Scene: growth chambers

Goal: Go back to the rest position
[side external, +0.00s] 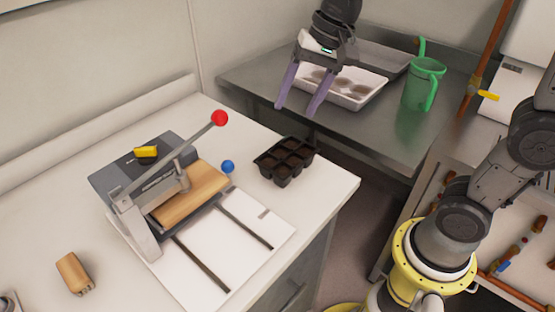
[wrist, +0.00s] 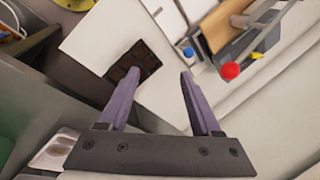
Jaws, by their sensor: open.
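My gripper (side external: 298,108) hangs in the air at the back of the scene, in front of the white tray in the side external view. Its two purple fingers are spread apart with nothing between them. In the wrist view my gripper (wrist: 158,82) also shows open and empty, with the white counter below it. The dark seedling cell tray (side external: 286,160) sits on the white counter, apart from my gripper. It also shows beyond the fingertips in the wrist view (wrist: 147,57).
A press with a red-knobbed lever (side external: 220,118) and a wooden block (side external: 203,187) stands on the white counter (side external: 258,285). A white tray (side external: 350,101) and a green jug (side external: 422,86) stand on the metal table (side external: 395,140). A wooden-handled brush (side external: 73,272) lies front left.

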